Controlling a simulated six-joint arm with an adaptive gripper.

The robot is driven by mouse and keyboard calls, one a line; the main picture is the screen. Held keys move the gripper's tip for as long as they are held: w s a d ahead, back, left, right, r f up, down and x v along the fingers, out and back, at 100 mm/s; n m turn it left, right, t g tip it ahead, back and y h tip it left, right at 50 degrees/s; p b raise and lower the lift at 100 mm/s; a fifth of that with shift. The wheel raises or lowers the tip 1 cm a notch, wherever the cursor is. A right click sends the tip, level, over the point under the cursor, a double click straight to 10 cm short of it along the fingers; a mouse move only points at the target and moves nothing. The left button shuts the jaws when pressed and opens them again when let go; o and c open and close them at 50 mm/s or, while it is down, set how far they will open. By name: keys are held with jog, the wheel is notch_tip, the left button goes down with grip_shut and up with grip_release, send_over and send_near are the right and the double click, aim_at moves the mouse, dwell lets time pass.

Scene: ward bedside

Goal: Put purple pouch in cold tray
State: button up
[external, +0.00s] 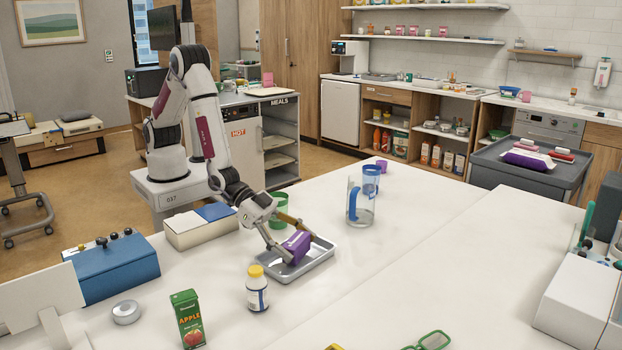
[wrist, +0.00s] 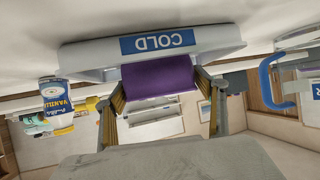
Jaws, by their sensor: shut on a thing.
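The purple pouch (external: 295,247) is held between the two fingers of my gripper (external: 299,244), which is shut on it. The pouch is tilted and sits over the inside of the grey metal cold tray (external: 322,262). I cannot tell whether it touches the tray floor. In the wrist view the pouch (wrist: 160,76) spans the gap between the fingers (wrist: 160,105). The cold tray (wrist: 90,56) is beyond it, its blue COLD label upside down. The fingers hide part of the pouch in the external view.
A white bottle with a yellow cap (external: 257,288) stands just in front of the tray. A green cup (external: 279,203) is behind it, and a clear jug (external: 360,206) is to the right. A juice carton (external: 187,318) stands at front left. The table's right side is largely clear.

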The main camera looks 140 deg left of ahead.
jog(key=shift+f, duration=0.35)
jog(key=shift+f, duration=0.15)
jog(key=o, duration=1.1)
jog(key=shift+s+r, duration=0.1)
jog(key=shift+r, duration=0.15)
jog(key=shift+v, duration=5.9)
jog(key=shift+f, duration=0.1)
